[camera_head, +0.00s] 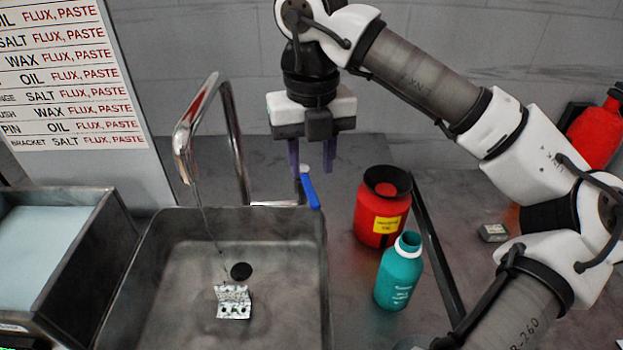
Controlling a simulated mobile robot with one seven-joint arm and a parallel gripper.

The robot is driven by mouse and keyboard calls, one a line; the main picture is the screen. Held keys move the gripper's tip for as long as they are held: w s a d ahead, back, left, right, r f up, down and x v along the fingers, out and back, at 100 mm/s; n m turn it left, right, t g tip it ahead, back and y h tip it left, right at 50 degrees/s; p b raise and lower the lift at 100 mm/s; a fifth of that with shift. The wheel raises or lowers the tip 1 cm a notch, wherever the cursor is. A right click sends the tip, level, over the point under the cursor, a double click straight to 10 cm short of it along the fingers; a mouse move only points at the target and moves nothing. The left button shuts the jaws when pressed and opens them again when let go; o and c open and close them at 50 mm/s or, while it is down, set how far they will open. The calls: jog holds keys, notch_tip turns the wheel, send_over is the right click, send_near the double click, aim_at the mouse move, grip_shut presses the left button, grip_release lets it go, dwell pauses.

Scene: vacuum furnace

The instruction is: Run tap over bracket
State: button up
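The chrome tap (181,138) arches over the left side of the metal sink (326,270). A thin line, which looks like a stream of water, runs from its spout down toward the bracket (233,302). The bracket is a small silvery piece with holes, lying on the sink floor just below the black drain in the picture. The tap's blue lever (309,190) is at the sink's back right corner. My gripper (311,170) points down with its purple fingers apart and empty, in the picture just above the lever. I cannot tell whether a finger touches the lever.
A red container (382,212) with a black top and a teal bottle (399,273) stand right of the sink. A bin (88,262) with pale blue contents is left. A sign board (75,85) stands behind it. A red bottle (597,133) is far right.

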aim_at(311, 193)
notch_tip(311, 193, up, 9)
dwell(0.3)
dwell(0.8)
